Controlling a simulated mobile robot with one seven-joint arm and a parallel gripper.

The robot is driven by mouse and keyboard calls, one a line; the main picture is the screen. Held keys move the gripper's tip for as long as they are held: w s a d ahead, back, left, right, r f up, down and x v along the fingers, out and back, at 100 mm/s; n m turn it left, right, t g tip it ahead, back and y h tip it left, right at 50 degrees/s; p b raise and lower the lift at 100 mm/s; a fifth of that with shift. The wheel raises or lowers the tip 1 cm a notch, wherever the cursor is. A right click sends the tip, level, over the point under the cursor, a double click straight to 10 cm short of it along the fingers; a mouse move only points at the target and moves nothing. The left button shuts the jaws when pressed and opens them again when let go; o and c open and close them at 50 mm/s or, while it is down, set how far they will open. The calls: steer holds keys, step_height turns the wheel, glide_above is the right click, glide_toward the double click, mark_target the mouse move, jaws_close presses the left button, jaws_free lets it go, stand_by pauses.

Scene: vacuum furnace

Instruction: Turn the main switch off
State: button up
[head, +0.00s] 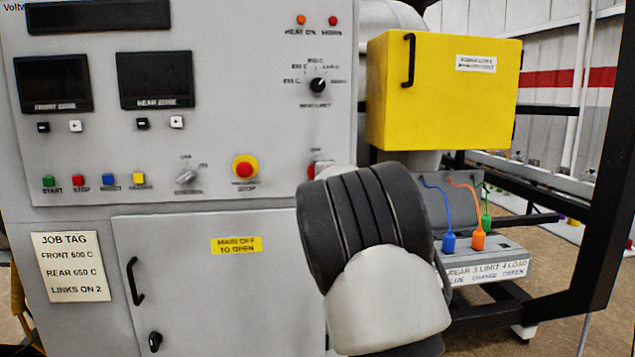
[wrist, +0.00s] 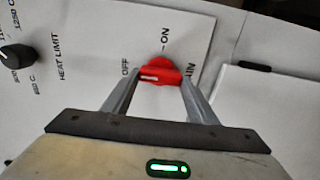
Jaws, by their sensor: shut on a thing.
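The main switch (wrist: 163,70) is a red handle on the grey panel, between the fingers of my gripper (wrist: 161,78) in the wrist view. My gripper is shut on it, one finger at each end. A white mark on the handle lies on its left part, towards the OFF label (wrist: 126,68). The ON label (wrist: 165,39) is above the handle in that view. In the head view only a red sliver of the main switch (head: 312,171) shows. My arm hides the rest of it and the gripper's fingers.
The HEAT LIMIT knob (head: 318,85) is above the switch. The red emergency STOP button (head: 244,168) and a grey selector (head: 186,176) are to its left. A yellow box (head: 440,90) stands at the right. Below it are blue, orange and green plugs (head: 478,241). A cabinet door (head: 220,290) is below the panel.

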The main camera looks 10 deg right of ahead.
stand_by(0.4)
steer(key=o, duration=1)
steer(key=shift+o, duration=0.2)
steer(key=shift+s, duration=0.1)
steer(key=s+p, duration=0.1)
steer(key=s, duration=1.6)
steer(key=shift+s, duration=0.15)
